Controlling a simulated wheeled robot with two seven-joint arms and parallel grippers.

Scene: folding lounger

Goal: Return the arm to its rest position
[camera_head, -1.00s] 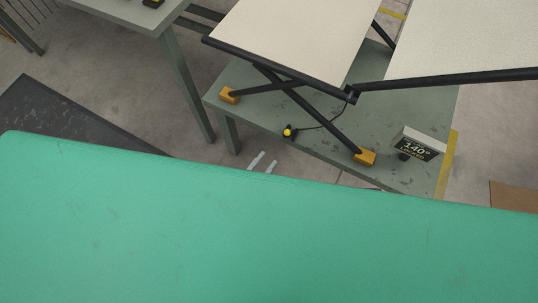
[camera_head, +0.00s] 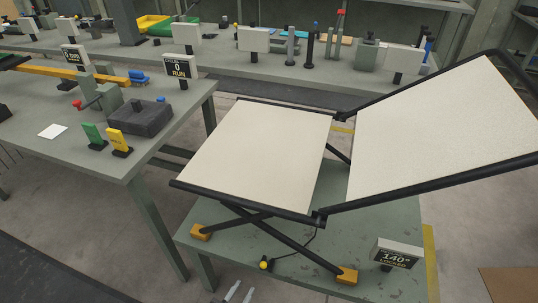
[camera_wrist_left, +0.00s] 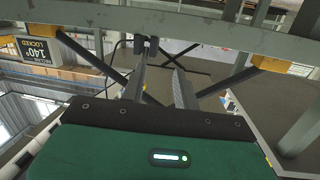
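The folding lounger stands on a low green-grey table, with a cream seat (camera_head: 260,150) and a raised cream backrest (camera_head: 440,120) in black frames. Its crossed black legs end in yellow feet (camera_head: 347,275). A sign (camera_head: 396,256) at its right reads 140° LOCKED; the sign also shows in the left wrist view (camera_wrist_left: 38,50). The tips of my left gripper (camera_head: 239,292) show at the bottom edge of the head view, in front of the table. In the left wrist view its two fingers (camera_wrist_left: 158,62) are apart with nothing held between them. My right gripper is out of view.
A workbench (camera_head: 160,178) at left holds a dark block (camera_head: 140,117), green and yellow tags and a RUN sign (camera_head: 180,68). A long bench with several signs runs along the back. The low table's edge (camera_wrist_left: 190,32) is close to my left gripper. Floor shows at lower left.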

